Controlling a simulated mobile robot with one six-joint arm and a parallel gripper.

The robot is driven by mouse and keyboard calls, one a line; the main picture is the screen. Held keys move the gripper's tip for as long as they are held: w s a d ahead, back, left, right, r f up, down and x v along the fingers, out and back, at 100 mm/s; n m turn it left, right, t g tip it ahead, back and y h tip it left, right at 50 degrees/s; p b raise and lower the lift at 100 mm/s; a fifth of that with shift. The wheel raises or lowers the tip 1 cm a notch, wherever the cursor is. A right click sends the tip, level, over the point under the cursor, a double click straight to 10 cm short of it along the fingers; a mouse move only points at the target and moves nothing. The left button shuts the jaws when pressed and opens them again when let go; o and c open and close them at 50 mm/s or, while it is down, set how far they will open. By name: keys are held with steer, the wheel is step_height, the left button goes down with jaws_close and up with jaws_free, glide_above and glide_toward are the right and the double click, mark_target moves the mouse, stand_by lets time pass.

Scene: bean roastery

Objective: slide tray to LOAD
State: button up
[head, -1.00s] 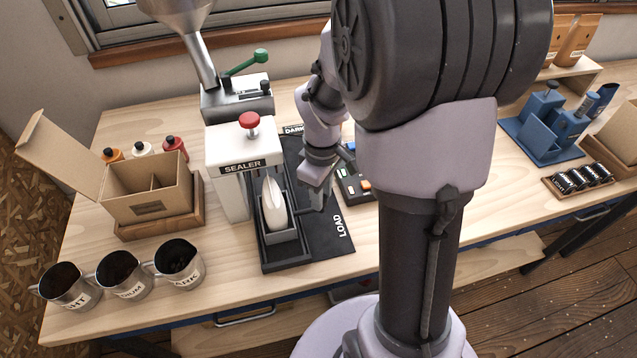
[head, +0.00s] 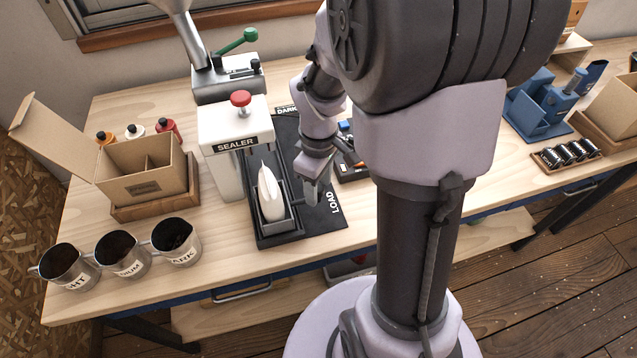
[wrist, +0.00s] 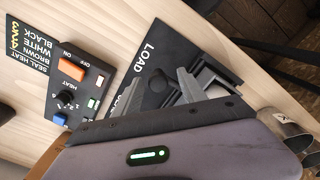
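A small dark tray (head: 287,224) holds an upright white pouch (head: 269,193) and sits in a dark track in front of the white sealer (head: 233,135). White LOAD lettering (head: 334,202) marks the near right part of the black plate, and it also shows in the wrist view (wrist: 145,58). My gripper (head: 312,190) points down over the plate, just right of the tray. Part of the dark tray (wrist: 212,78) shows beside the right finger. I cannot tell whether a finger touches it.
A control box (wrist: 78,85) with a heat dial and buttons lies right of the plate. Three metal cups (head: 122,253) stand at the front left, and an open cardboard box (head: 150,170) behind them. Bare wood lies between the cups and the plate.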

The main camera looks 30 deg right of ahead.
steer(key=shift+r, duration=0.1)
step_height(320, 180, up, 17)
steer(key=p, duration=0.7)
steer(key=shift+r+p, duration=0.15)
steer(key=shift+p, duration=0.2)
